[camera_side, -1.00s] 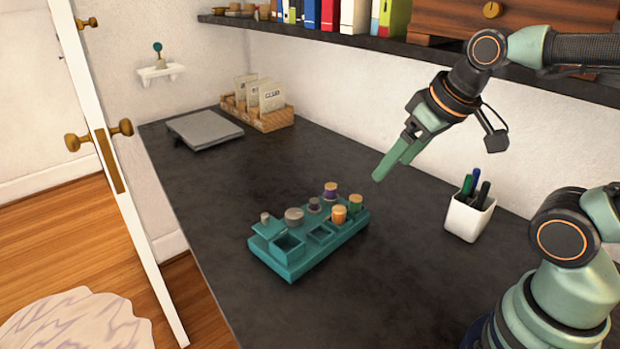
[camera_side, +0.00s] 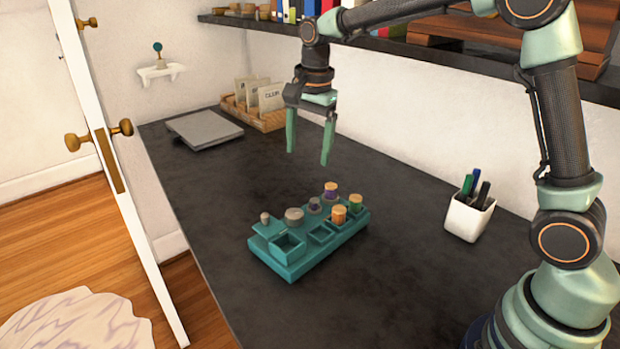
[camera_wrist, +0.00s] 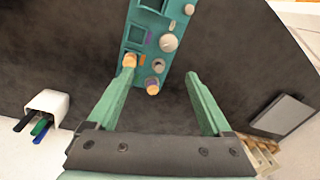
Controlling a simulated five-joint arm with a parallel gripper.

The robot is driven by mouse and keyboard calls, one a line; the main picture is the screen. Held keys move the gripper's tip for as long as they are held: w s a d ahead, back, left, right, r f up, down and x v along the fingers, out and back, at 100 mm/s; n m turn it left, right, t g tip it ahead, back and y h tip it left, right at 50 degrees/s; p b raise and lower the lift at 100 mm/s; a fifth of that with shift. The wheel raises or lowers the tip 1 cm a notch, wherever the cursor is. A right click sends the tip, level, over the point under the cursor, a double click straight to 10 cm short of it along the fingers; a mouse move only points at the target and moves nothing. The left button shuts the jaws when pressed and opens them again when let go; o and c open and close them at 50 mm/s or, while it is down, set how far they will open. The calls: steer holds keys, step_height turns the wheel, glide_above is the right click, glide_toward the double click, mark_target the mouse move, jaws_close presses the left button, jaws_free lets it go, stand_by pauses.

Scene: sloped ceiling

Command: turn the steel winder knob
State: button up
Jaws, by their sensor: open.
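A teal box (camera_side: 293,268) with several compartments sits on the dark worktop. A wide grey metallic knob (camera_side: 294,215), which looks like the steel winder knob, stands upright on its back left part. It also shows in the wrist view (camera_wrist: 169,42). A smaller grey knob (camera_side: 265,217) sits on a flat teal lid to its left. My gripper (camera_side: 308,157) is open and empty, pointing down, above and behind the box and apart from it. In the wrist view the knob lies beyond my open fingertips (camera_wrist: 160,76), a little right of the middle between them.
Small cork-topped spools or jars, one orange (camera_side: 338,214), one green (camera_side: 356,204), one purple (camera_side: 331,191), crowd the box's right part. A white pen cup (camera_side: 467,219) stands to the right. A grey slab (camera_side: 204,130) and packet rack (camera_side: 268,121) are at the back. The front worktop is clear.

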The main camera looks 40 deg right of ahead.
mark_target(294, 212)
steer(key=w+f+m, duration=0.1)
steer(key=f, duration=0.4)
steer(key=w+f+m, duration=0.1)
steer(key=f, duration=0.5)
steer(key=w+a+f+m+g, duration=0.1)
steer(key=f, duration=0.5)
steer(key=shift+w+a+f+m, duration=0.1)
steer(key=shift+w+m, duration=0.15)
steer(key=shift+m, duration=0.15)
jaws_close()
steer(key=shift+n, duration=0.3)
